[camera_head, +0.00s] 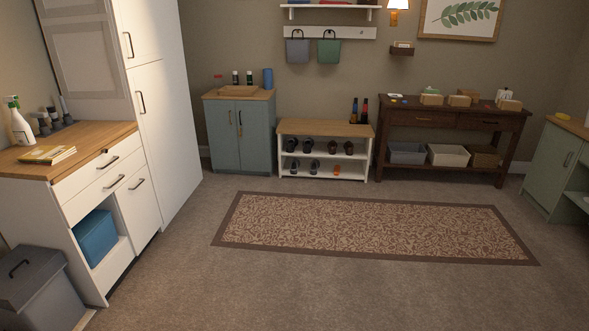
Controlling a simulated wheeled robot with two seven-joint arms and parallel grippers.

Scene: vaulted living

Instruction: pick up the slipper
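A low white shoe bench with a wooden top (325,128) stands against the back wall. Its upper shelf holds dark shoes (307,146). Its lower shelf holds blue-grey footwear (315,166) and a small orange item (337,170). Which of these is the slipper is too small to tell. Neither of my grippers is in view.
A patterned rug (370,225) lies flat before the bench, with open carpet around it. A blue-grey cabinet (240,135) stands left of the bench, a dark wooden console table (450,118) right. A white counter unit (105,180) and grey bin (40,290) are at left.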

